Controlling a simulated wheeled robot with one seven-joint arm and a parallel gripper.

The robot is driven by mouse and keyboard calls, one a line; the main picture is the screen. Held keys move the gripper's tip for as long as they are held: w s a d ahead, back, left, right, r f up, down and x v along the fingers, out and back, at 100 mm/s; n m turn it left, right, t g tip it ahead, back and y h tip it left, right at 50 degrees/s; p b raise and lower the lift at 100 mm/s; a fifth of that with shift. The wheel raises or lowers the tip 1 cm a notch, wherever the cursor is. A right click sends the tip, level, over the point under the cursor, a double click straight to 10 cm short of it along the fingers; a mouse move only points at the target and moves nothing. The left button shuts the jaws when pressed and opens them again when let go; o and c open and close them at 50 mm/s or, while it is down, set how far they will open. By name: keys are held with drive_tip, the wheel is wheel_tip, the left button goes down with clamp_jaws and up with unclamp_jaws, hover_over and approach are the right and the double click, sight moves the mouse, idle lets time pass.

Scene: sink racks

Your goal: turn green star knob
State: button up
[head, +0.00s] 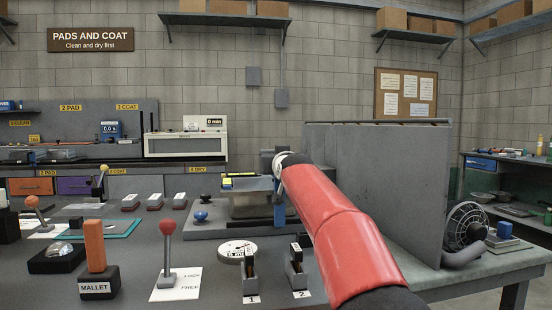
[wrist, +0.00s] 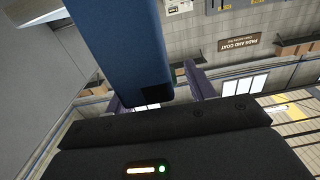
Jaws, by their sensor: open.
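I cannot make out a green star knob in either view; my red arm covers part of the bench fixture (head: 235,222) in the head view. A blue star knob (head: 201,217) and a dark knob (head: 203,197) stand at the fixture's left side. My gripper (wrist: 155,90) is open in the wrist view, its fingers apart at either side of a blue post-like part that comes close to the camera. Nothing shows held. In the head view my arm ends over the fixture, near a blue upright (head: 279,208); the fingertips are not clear there.
A tall grey panel (head: 390,190) stands right of my arm, with a round fan-like unit (head: 465,228) beyond it. A red-ball lever (head: 167,250), an orange mallet block (head: 95,247) and two numbered clamps (head: 250,275) stand at the front. A white dial (head: 237,248) lies near the fixture.

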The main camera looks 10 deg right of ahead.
drive_tip(key=shift+c, duration=0.2)
drive_tip(key=c, duration=0.9)
drive_tip(key=shift+d+f+n+y+b, duration=0.1)
drive_tip(key=shift+n+y+b, duration=0.3)
drive_tip(key=shift+y, duration=0.2)
drive_tip(key=shift+d+f+n+y+b, duration=0.1)
drive_tip(key=shift+n+y+b, duration=0.3)
drive_tip(key=shift+y, duration=0.2)
drive_tip(key=shift+r+n+g+y+b, duration=0.1)
drive_tip(key=shift+n+g+y+b, duration=0.5)
drive_tip(key=shift+n+y, duration=0.9)
drive_tip(key=n+g+y+p, duration=0.1)
drive_tip(key=y, duration=0.2)
drive_tip(key=shift+a+r, duration=0.1)
drive_tip(key=shift+r, duration=0.1)
drive_tip(key=shift+f+n+g+y+p, duration=0.1)
drive_tip(key=shift+n+g+y+p, duration=0.75)
drive_tip(key=shift+y, duration=0.25)
drive_tip(key=shift+a+f+y, duration=0.1)
drive_tip(key=shift+y, duration=0.2)
